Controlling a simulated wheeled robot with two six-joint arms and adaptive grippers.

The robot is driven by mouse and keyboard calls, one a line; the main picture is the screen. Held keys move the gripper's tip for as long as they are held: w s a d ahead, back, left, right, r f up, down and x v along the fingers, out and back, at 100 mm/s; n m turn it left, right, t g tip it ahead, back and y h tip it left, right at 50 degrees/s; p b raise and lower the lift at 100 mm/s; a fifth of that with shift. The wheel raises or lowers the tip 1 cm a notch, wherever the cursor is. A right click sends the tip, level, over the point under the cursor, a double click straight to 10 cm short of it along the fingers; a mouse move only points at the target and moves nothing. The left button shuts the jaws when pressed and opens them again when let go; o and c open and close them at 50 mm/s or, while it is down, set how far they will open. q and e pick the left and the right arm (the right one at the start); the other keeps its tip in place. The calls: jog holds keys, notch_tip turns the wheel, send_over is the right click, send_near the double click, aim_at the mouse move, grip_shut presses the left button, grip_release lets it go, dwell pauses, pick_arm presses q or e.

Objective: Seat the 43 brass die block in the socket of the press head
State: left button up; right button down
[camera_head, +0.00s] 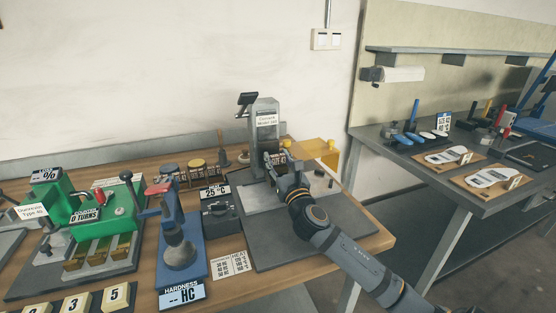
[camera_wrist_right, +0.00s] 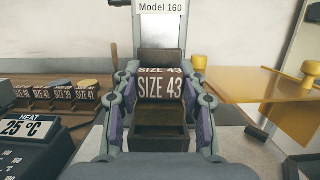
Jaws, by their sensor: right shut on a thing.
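The press is a grey column (camera_head: 266,133) with a "Model 160" sign, standing at the back of a grey base plate. My right gripper (camera_head: 279,162) is in front of the column. It is shut on the 43 die block (camera_wrist_right: 160,90), a dark brown block with white "SIZE 43" labels, with one finger on each side. The block is upright and straight between the fingers, in front of the column in the right wrist view. Brown surfaces show above and below its label. The socket is not clearly seen, and I cannot tell whether the block touches it. My left gripper is not in view.
Several other size blocks (camera_wrist_right: 57,96) stand in a row left of the press. A heater box (camera_head: 220,218) reading 25 °C is left of the base plate. A yellow stand (camera_head: 318,153) is close on the right.

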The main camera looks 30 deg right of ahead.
aim_at(279, 173)
jog(key=shift+s+f+b, duration=0.1)
jog(key=shift+f+b, duration=0.85)
jog(key=shift+f, duration=0.5)
jog(key=shift+f, duration=0.35)
jog(key=shift+r+p, duration=0.8)
jog(key=shift+p, duration=0.1)
jog(key=shift+r, duration=0.35)
jog(key=shift+r+p, duration=0.1)
jog(key=shift+p, duration=0.3)
